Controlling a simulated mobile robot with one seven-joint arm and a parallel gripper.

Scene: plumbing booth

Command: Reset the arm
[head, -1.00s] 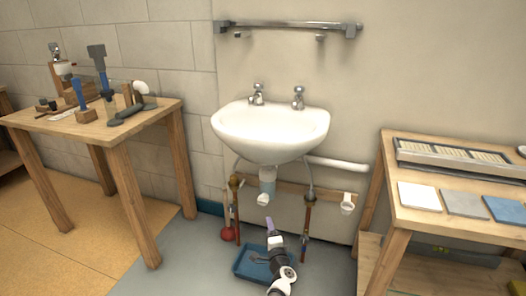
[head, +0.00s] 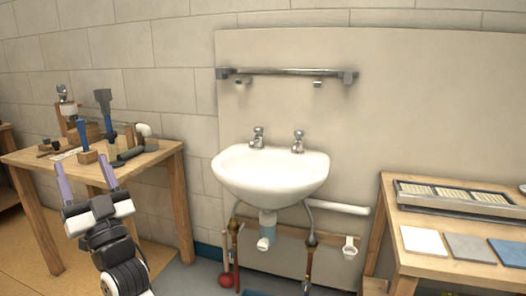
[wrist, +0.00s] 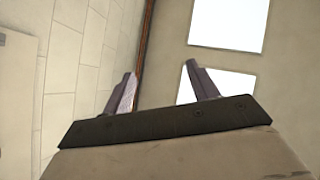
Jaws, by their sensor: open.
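My gripper (head: 86,180) is raised in front of the left wooden table in the head view, its two purple-grey fingers pointing up and spread apart. Nothing is between them. In the wrist view my gripper (wrist: 160,92) also shows open and empty, facing the wall and bright panels overhead. My black and white wrist and forearm show below the fingers in the head view.
A white sink (head: 270,172) hangs on the wall panel, with a drain (head: 267,228) and pipes below. The left table (head: 160,152) holds several tools. A right table (head: 440,268) carries tiles and a tray (head: 455,197). A red plunger (head: 226,280) stands below.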

